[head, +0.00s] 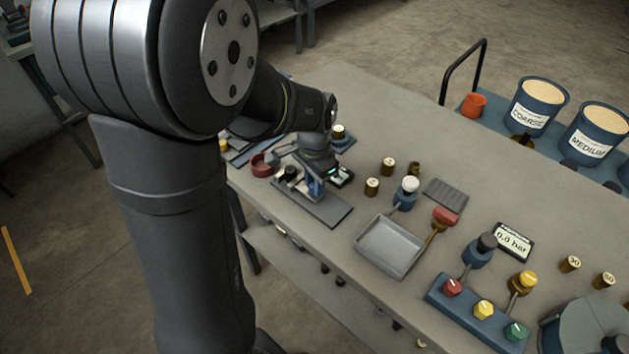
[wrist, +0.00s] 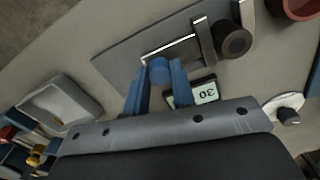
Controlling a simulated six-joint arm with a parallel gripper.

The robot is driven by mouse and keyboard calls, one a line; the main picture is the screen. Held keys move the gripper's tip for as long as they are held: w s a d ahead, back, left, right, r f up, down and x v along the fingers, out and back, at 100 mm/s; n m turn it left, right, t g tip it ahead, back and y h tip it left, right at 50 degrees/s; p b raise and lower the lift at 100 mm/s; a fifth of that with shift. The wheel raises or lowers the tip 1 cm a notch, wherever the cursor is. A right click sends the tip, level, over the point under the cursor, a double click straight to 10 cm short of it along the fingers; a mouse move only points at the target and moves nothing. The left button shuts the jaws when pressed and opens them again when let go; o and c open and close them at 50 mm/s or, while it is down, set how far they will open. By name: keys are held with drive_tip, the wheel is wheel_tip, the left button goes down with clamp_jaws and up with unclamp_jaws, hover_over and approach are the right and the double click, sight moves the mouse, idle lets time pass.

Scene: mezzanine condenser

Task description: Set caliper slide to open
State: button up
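The caliper stands on a grey base plate (head: 328,210), which also shows in the wrist view (wrist: 118,62). In the wrist view it has a silver bar (wrist: 172,50), an upright jaw (wrist: 204,42), a dark round knob (wrist: 234,38) and a blue slide knob (wrist: 159,71). My gripper (wrist: 159,80) has its two blue fingers on either side of the slide knob, which fills the gap between them. In the head view my gripper (head: 316,186) is low over the plate and hides much of the caliper. A small display (wrist: 206,92) beside the right finger reads 30.
A grey tray (head: 390,246) lies right of the plate. A red bowl (head: 263,165) is at its left end. Brass weights (head: 388,167) and a white-topped knob (head: 410,186) stand beyond. A blue button panel (head: 470,315) is at the front right. The table's front edge is close.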

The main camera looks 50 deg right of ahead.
clamp_jaws()
drive_tip(key=shift+s, duration=1.75)
drive_tip(key=o, duration=0.6)
unclamp_jaws()
drive_tip(key=shift+s, duration=0.1)
wheel_tip(320, 180, up, 18)
drive_tip(key=shift+f, duration=0.25)
wheel_tip(320, 180, down, 18)
drive_tip(key=shift+r, duration=0.25)
